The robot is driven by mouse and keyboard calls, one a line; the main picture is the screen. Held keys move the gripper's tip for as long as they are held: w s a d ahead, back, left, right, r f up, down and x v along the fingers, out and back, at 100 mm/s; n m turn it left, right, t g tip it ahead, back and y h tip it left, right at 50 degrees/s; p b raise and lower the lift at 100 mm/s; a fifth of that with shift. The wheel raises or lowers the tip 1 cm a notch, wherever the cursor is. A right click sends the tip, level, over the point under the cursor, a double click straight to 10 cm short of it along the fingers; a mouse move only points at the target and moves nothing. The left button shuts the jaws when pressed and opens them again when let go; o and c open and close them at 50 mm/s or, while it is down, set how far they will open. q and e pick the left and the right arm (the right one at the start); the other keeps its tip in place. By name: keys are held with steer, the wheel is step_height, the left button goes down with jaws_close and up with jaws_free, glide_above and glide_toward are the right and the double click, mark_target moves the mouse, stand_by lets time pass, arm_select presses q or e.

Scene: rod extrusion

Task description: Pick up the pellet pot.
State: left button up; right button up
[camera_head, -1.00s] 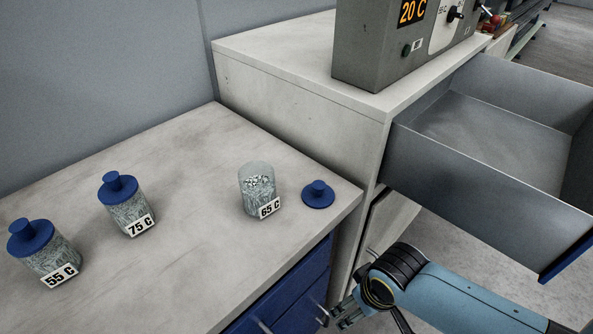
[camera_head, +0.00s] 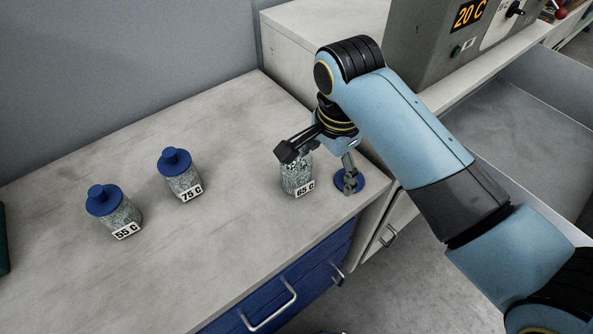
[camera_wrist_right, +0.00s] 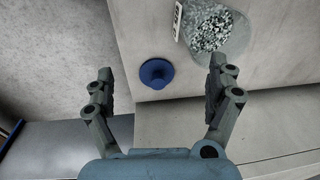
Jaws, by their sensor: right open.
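The open pellet pot (camera_head: 296,177), a clear jar of grey-white pellets labelled 65 C, stands upright on the bench. Its upper part is partly hidden by my right gripper in the head view. In the right wrist view the pot (camera_wrist_right: 212,30) is at the top, beyond the right-hand finger, with its open mouth showing. Its blue lid (camera_head: 349,181) lies on the bench to its right; it also shows between the fingers in the wrist view (camera_wrist_right: 156,73). My right gripper (camera_head: 318,167) is open and empty, above the pot and lid. My left gripper is not in view.
Two lidded pots, 75 C (camera_head: 183,180) and 55 C (camera_head: 118,212), stand to the left on the bench (camera_head: 210,255). A grey control box (camera_head: 437,50) reading 20 C stands on the cabinet behind. An open drawer (camera_head: 520,130) lies at the right.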

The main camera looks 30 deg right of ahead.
mark_target(296, 174)
steer(key=w+a+r+m, duration=0.1)
steer(key=w+m, duration=0.1)
steer(key=w+a+m, duration=0.1)
steer(key=w+m, duration=0.1)
steer(key=m, duration=0.1)
steer(key=w+a+r+m+g, duration=0.1)
steer(key=w+m, duration=0.1)
steer(key=shift+w+a+r+m+p, duration=0.25)
steer(key=shift+w+r+m+p, duration=0.05)
steer(key=shift+w+p, duration=0.05)
steer(key=shift+f, duration=0.25)
steer(key=shift+m, duration=0.3)
step_height(296, 174, down, 5)
steer(key=shift+w+r, duration=0.1)
steer(key=f, duration=0.5)
steer(key=shift+s+d+f, duration=0.1)
steer(key=shift+s+f, duration=0.1)
steer(key=shift+s, duration=0.05)
steer(key=c, duration=1.5)
steer(key=shift+o, duration=0.2)
